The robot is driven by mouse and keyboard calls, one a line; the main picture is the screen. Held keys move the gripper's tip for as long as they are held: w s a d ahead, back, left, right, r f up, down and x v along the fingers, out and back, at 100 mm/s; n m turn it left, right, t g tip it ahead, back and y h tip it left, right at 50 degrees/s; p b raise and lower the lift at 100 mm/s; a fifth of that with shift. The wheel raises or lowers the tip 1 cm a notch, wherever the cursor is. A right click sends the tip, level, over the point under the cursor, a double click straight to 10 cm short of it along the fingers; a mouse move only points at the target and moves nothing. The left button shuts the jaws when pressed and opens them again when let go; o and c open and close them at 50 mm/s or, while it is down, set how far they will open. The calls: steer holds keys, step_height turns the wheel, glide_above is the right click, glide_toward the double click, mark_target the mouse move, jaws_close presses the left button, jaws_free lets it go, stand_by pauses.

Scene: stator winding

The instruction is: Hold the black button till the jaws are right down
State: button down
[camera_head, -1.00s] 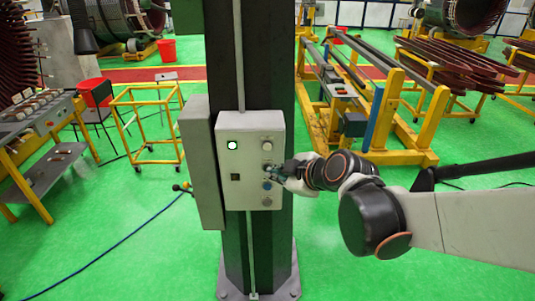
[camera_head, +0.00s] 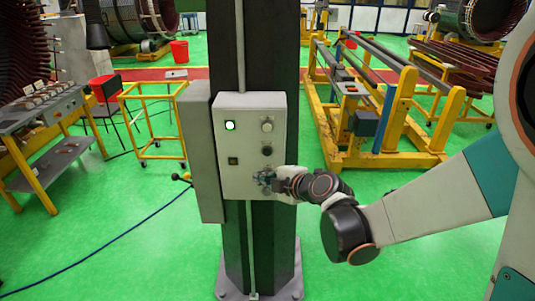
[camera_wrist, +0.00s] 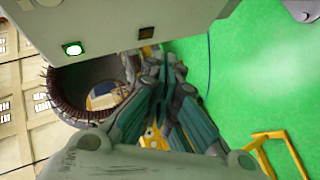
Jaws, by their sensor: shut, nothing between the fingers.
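The grey control box (camera_head: 243,185) is fixed to a dark pillar. The black button (camera_head: 267,150) sits in its right-hand column, below a pale knob (camera_head: 267,125), and is uncovered. My gripper (camera_head: 264,179) is shut and empty at the lower right of the box, below the black button. It covers the lower controls there; contact with the box cannot be told. In the wrist view my closed fingers (camera_wrist: 160,60) point toward the box edge, and the black button does not show.
A lit green lamp (camera_head: 230,125) and a small dark square switch (camera_head: 233,161) are on the box's left half. A yellow frame stand (camera_head: 150,120) is to the left, and a yellow rack (camera_head: 430,145) to the right. Open green floor lies around the pillar.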

mark_target(266, 156)
steer(key=shift+w+d, duration=0.2)
steer(key=shift+w, duration=4.2)
steer(key=shift+w, duration=0.1)
steer(key=shift+w, duration=0.3)
steer(key=shift+w, duration=0.4)
stand_by(1.0)
steer(key=shift+s+b, duration=0.15)
steer(key=shift+b, duration=0.15)
stand_by(1.1)
steer(key=shift+s, duration=0.7)
